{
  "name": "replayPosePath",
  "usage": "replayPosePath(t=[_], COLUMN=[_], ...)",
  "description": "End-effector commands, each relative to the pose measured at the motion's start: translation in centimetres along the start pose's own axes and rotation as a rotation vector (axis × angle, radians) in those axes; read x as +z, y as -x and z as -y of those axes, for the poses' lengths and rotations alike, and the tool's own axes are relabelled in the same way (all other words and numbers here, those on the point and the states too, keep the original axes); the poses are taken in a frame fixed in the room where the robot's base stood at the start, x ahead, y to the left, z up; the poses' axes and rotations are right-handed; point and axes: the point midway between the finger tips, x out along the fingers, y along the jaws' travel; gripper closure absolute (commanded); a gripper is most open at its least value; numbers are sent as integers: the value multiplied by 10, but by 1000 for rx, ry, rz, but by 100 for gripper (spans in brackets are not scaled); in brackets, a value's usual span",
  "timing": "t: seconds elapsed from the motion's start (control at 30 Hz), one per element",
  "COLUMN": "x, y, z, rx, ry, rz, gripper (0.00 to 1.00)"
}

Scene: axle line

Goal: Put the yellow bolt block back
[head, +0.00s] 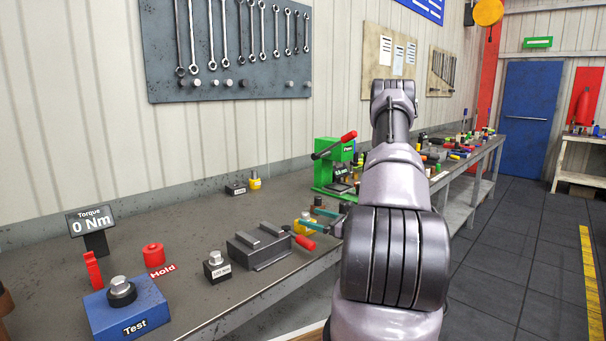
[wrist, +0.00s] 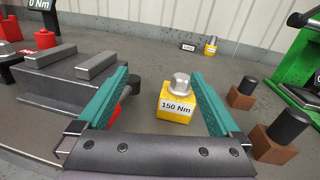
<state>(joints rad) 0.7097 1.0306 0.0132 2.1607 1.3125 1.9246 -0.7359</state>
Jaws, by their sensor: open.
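A yellow bolt block (wrist: 176,103) labelled 150 Nm, with a silver bolt head on top, stands upright on the bench in the wrist view. My gripper (wrist: 160,76) is open, with its teal fingers on either side of the block. I see a gap on both sides, and no contact. In the head view the block (head: 303,226) is partly hidden by my gripper (head: 310,219). A second, smaller-looking yellow bolt block (head: 255,181) stands at the back of the bench; it also shows in the wrist view (wrist: 210,46).
A grey metal vise-like fixture (head: 258,246) with a red handle is left of my gripper. Brown blocks with black cylinders (wrist: 243,92) and a green press (head: 333,170) stand right. Blue Test block (head: 126,312) is front left.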

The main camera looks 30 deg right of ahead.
Motion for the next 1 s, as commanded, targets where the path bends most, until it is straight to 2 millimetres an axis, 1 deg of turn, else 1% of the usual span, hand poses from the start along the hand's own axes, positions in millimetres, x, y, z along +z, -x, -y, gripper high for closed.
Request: replayPosePath(t=[0.03, 0.07, 0.1, 0.17, 0.2, 0.27, 0.3, 0.37, 0.4, 0.5, 0.6, 0.7, 0.83, 1.0], x=[29, 45, 65, 94, 112, 136, 151, 171, 183, 210, 231, 250, 270, 298], y=[-13, -20, -26, -34, -37, -38, -37, -34, -30, -16, 3, 23, 52, 87], z=[-14, -24, -40, -65, -82, -107, -124, -148, -164, -199, -228, -251, -270, -282], rx=[84, 139, 215, 328, 401, 506, 574, 670, 732, 871, 989, 1084, 1167, 1198], ry=[49, 76, 114, 177, 221, 289, 339, 416, 471, 616, 774, 946, 1188, 1529], rz=[6, 5, 1, -9, -18, -36, -49, -73, -90, -139, -195, -253, -334, -434], gripper=[0, 0, 0, 0, 0, 0, 0, 0, 0, 0, 0, 0, 0, 0])
